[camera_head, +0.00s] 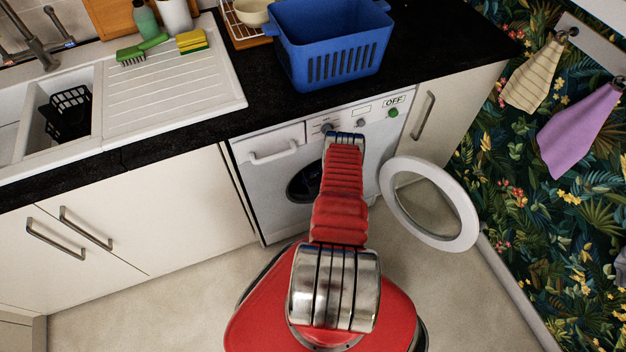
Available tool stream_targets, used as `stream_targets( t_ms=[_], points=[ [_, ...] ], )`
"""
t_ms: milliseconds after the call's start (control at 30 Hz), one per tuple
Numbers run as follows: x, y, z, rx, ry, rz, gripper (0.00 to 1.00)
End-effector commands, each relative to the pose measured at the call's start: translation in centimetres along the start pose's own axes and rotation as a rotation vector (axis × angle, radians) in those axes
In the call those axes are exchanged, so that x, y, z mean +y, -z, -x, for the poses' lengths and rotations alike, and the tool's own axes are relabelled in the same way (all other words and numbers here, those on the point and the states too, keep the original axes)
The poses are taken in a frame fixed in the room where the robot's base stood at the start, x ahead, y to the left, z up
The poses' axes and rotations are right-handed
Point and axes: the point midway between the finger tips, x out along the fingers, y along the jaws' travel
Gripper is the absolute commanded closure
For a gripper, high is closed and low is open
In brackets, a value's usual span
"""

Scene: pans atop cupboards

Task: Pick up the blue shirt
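The washing machine (275,172) stands under the counter. Its round door (462,224) hangs open to the right. Inside the dark drum opening (294,188), a small patch of dark blue cloth (312,178) shows left of my arm. It may be the blue shirt, but too little shows to be sure. My red arm reaches forward to the machine's front and covers the right part of the opening. My gripper is hidden behind the arm, so its fingers and anything between them do not show.
A blue basket (331,62) sits on the black counter (432,50) above the machine. A sink and drainboard (165,85) with a green brush (141,50) and sponges (191,41) are to the left. Towels (580,130) hang on the right wall. The floor (150,300) at left is clear.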

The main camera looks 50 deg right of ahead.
Motion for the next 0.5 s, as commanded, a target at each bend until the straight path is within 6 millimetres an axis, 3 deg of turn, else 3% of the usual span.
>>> stream_targets(
  t_ms=[500],
  points=[
    [-0.04, 0.00, -0.01, 0.000, 0.001, 0.000, 0.83]
  ],
)
